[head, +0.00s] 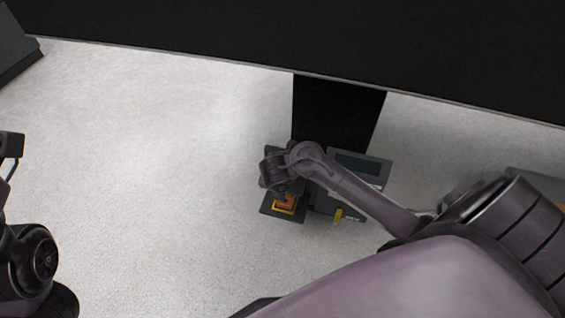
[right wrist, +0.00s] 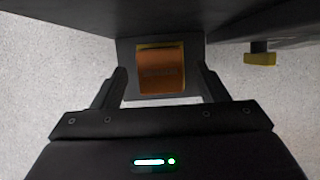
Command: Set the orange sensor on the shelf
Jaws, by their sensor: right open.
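The orange sensor (right wrist: 161,72), a block with a yellow edge, lies between the spread fingers of my right gripper (right wrist: 162,88) in the right wrist view. Gaps show on both sides of it. In the head view the sensor (head: 286,203) is partly hidden by my right gripper (head: 283,188), which is open just above it. The sensor sits over a small dark plate (head: 268,208) that looks like the shelf; I cannot tell whether they touch. The plate also shows in the right wrist view (right wrist: 126,52). The fingers of my left gripper are out of frame.
A grey instrument (head: 372,169) with a dark panel stands right beside the plate, partly behind my right arm. A yellow tab (head: 339,215) sticks out of its front; it also shows in the right wrist view (right wrist: 260,58). A large black surface (head: 280,40) spans the back. The pale floor at left is clear.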

